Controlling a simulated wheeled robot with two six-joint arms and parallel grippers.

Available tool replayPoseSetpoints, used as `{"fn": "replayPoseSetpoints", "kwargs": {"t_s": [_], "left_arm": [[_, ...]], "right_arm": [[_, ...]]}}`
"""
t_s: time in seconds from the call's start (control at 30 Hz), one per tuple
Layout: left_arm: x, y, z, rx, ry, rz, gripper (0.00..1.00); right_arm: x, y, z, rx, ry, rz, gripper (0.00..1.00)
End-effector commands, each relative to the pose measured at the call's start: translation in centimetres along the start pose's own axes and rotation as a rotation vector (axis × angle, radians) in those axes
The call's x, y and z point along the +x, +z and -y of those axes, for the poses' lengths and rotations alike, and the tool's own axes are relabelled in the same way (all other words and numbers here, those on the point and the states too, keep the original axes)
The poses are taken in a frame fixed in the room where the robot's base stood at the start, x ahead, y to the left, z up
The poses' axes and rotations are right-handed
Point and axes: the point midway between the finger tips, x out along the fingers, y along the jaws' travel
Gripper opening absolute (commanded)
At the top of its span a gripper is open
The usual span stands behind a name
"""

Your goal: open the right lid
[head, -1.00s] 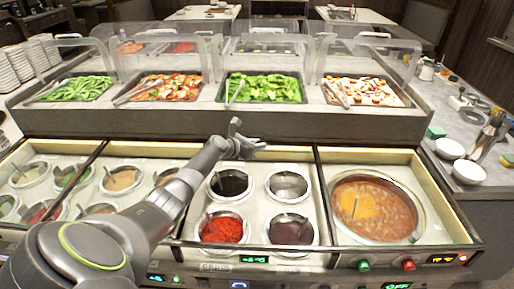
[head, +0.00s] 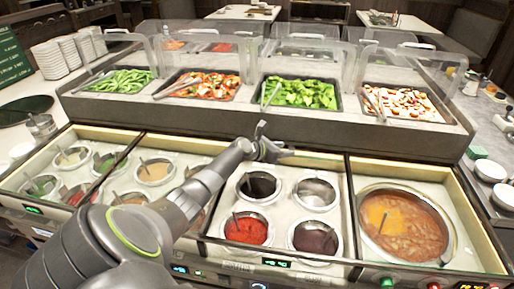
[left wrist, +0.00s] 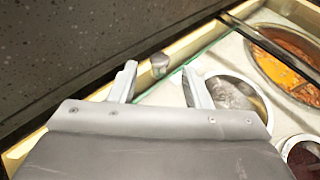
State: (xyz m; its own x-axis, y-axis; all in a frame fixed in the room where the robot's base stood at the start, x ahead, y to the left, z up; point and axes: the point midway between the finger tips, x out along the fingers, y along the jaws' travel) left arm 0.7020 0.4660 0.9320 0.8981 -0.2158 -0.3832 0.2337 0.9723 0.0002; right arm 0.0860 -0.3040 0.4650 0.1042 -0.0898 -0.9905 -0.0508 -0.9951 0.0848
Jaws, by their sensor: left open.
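My left gripper (head: 268,143) is over the back edge of the middle sauce section. In the left wrist view its two fingers (left wrist: 160,84) are apart. A small grey knob (left wrist: 159,66) shows in the gap between the fingertips; I cannot tell whether either finger touches it. A thin green glass edge (left wrist: 190,58), apparently of a clear lid, runs beside the knob. The lid's full outline is hard to make out. Metal sauce wells with black (head: 258,187), red (head: 246,229) and dark brown (head: 315,238) contents stand in front of the gripper. My right gripper is not in view.
A large round soup well (head: 405,222) is at the right. More sauce wells (head: 155,171) lie left, partly behind my arm. A raised dark counter wall (head: 330,133) rises behind the gripper, with food trays and clear guards above it.

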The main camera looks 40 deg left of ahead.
Motion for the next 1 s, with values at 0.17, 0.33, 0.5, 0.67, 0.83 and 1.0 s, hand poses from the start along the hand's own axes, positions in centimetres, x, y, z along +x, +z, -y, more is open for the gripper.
{"fn": "replayPoseSetpoints", "kwargs": {"t_s": [0.17, 0.33, 0.5, 0.67, 0.83, 1.0], "left_arm": [[-3.0, 0.1, -0.1, 0.003, 0.001, -0.002, 0.44], [-5.8, 0.0, -0.1, 0.003, 0.001, -0.002, 0.44], [-8.8, 0.0, -0.1, 0.005, 0.001, -0.003, 0.44], [-11.6, 0.0, -0.1, 0.005, 0.001, -0.003, 0.44], [-13.5, 0.0, -0.1, 0.003, 0.002, -0.001, 0.44], [-14.3, 0.0, 0.0, 0.000, 0.000, -0.001, 0.44]], "right_arm": [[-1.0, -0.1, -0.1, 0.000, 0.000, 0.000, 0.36], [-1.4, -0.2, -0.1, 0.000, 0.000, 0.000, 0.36], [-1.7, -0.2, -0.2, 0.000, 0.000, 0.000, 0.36], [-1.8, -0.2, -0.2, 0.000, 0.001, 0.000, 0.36], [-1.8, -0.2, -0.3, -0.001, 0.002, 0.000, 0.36], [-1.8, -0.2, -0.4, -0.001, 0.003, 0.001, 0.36]]}}
